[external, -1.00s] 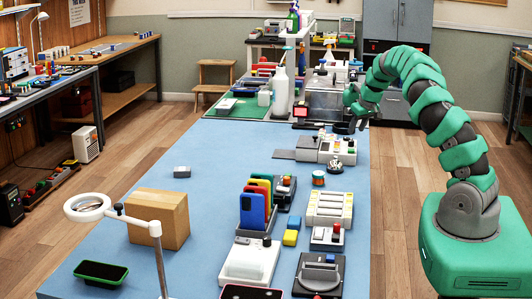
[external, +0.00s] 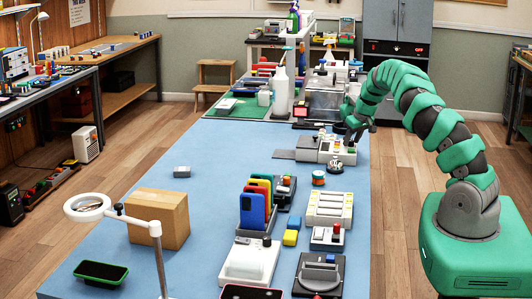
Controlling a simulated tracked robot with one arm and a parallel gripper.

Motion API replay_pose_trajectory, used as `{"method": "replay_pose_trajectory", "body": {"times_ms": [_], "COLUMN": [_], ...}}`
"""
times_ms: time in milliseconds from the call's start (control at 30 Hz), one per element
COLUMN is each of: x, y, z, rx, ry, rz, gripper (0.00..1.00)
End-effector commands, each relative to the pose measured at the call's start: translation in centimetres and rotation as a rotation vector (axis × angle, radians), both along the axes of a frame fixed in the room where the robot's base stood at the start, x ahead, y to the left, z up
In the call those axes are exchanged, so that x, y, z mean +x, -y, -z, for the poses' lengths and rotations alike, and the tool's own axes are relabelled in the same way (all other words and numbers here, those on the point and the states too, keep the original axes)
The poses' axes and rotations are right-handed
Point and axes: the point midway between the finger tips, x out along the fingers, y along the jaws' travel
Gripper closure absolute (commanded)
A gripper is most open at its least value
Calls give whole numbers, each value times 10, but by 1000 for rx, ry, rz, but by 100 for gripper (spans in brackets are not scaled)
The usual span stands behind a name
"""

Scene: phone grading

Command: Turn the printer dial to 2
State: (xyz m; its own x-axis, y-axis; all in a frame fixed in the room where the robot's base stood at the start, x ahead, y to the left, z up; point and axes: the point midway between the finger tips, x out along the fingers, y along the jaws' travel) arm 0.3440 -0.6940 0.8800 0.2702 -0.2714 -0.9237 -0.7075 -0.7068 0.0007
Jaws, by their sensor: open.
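A white printer-like device (external: 328,150) with small knobs and buttons on top sits toward the far right of the blue table, with a dark flat plate at its left. It seems to be the printer. Its dial is too small to make out, and no number can be read. My gripper (external: 347,140) points down at the right part of this device, just above or at its top; I cannot tell whether it touches. My gripper is open and nothing shows between its fingers. The arm hides part of the device's right back corner.
Close by stand a small round tin (external: 318,178), a white tray unit (external: 330,209), and a rack of coloured phones (external: 256,205). A spray bottle (external: 281,92) stands behind on the left. A cardboard box (external: 158,218) and magnifier lamp (external: 88,207) are at front left. The table's left middle is mostly clear.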

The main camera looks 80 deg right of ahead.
Motion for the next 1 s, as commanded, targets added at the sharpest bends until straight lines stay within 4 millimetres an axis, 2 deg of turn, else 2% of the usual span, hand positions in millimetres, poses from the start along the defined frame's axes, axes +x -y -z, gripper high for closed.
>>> {"method": "replay_pose_trajectory", "body": {"times_ms": [33, 100, 167, 567, 1000], "x": [0, 0, 0, 1, 4], "y": [0, 0, 0, -1, -2], "z": [0, 0, 0, -2, -4], "rx": [0, 0, 0, 1, -4], "ry": [0, 0, 0, -2, -2], "rz": [0, 0, 0, 51, 376], "gripper": [66, 85, 100, 100, 100]}}
